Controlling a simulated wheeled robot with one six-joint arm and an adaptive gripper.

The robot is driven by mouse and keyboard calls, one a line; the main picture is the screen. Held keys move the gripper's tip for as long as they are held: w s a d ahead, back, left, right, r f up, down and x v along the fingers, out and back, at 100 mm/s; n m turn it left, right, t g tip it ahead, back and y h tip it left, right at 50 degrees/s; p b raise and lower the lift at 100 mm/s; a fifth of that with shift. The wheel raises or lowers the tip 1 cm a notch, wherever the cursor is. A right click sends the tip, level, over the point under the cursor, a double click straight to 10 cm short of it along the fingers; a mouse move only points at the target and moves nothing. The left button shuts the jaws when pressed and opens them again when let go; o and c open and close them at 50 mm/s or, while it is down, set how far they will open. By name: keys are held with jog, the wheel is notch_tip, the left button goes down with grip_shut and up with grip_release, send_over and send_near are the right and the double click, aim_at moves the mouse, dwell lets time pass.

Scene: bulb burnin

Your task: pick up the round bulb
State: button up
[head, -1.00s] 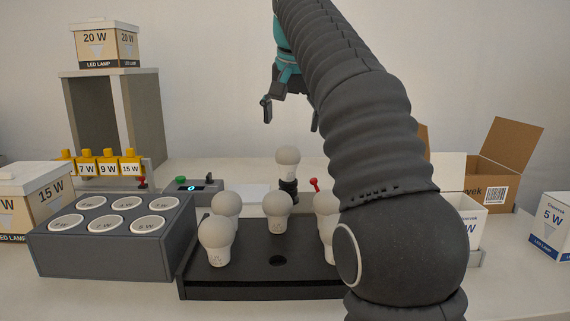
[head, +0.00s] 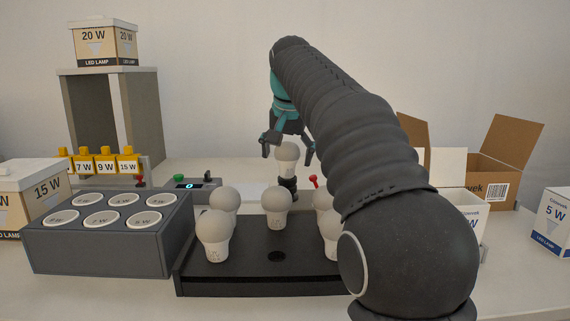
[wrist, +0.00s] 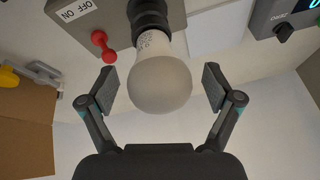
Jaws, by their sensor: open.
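The round bulb (head: 287,157) stands upright in a black socket (head: 289,184) behind the black tray in the head view. In the wrist view the bulb (wrist: 160,84) is large, with its frosted globe between my fingers and its base in the ribbed black socket (wrist: 150,14). My gripper (head: 288,148) is open around the upper part of the bulb. In the wrist view my gripper (wrist: 159,90) shows a gap on both sides between the pads and the globe, so neither finger appears to touch it.
Several other bulbs stand in the black tray (head: 245,278) in front. A red lever (wrist: 103,46) is beside the socket. A grey block with round labelled wells (head: 95,250) is at the left, a control box (head: 205,187) behind it. An open carton (head: 505,160) is at the right.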

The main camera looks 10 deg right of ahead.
jog(key=c, duration=1.3)
jog(key=shift+r, duration=0.1)
